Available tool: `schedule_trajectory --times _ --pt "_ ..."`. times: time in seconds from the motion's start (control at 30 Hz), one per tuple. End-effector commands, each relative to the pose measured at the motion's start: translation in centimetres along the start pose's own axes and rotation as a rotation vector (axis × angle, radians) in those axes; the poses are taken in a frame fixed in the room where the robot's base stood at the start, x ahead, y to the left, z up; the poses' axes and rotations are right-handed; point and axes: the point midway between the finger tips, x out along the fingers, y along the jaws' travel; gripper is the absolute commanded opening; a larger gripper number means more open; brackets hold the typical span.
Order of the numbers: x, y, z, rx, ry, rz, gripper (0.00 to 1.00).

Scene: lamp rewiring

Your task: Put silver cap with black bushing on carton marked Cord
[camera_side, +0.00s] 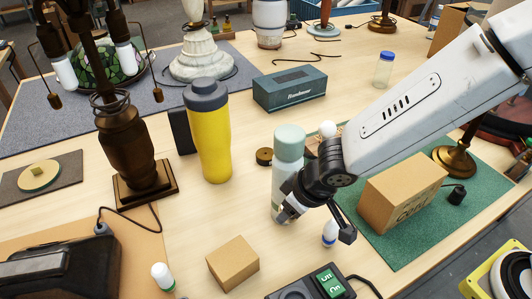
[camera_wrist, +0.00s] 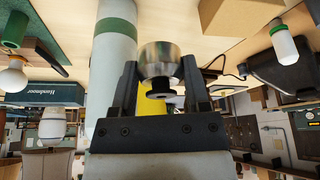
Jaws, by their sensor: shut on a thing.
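The silver cap with black bushing (camera_wrist: 160,58) is between the two fingers of my gripper (camera_wrist: 159,72) in the wrist view, with the dark bushing towards the palm. My gripper (camera_side: 318,220) is shut on it and is above the table in the side view, in front of a pale bottle with a green lid. The carton marked Cord (camera_side: 385,200) stands on the green mat (camera_side: 415,243), to the right of my gripper. Its lettering is on the front face and its top looks bare.
The pale bottle (camera_side: 288,170) stands very close to my gripper, with a yellow tumbler (camera_side: 212,140) farther left. A plain carton (camera_side: 233,262) and a green switch box (camera_side: 330,283) are at the front. A brass lamp (camera_side: 455,160) stands behind the Cord carton.

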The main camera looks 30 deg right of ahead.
Motion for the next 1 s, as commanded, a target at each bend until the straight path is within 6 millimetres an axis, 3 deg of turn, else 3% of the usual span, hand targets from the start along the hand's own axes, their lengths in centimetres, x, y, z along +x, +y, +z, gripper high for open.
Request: schedule_trajectory --times 0.27,0.47,0.77,1.0 --pt "-0.3 1.2 0.0 0.055 0.0 0.023 0.0" --pt "-1.1 3.8 0.1 0.178 0.002 0.074 0.0" --pt "-3.5 10.8 1.4 0.528 0.003 0.219 0.0" --pt "-6.8 18.1 4.3 0.948 0.004 0.393 0.0"
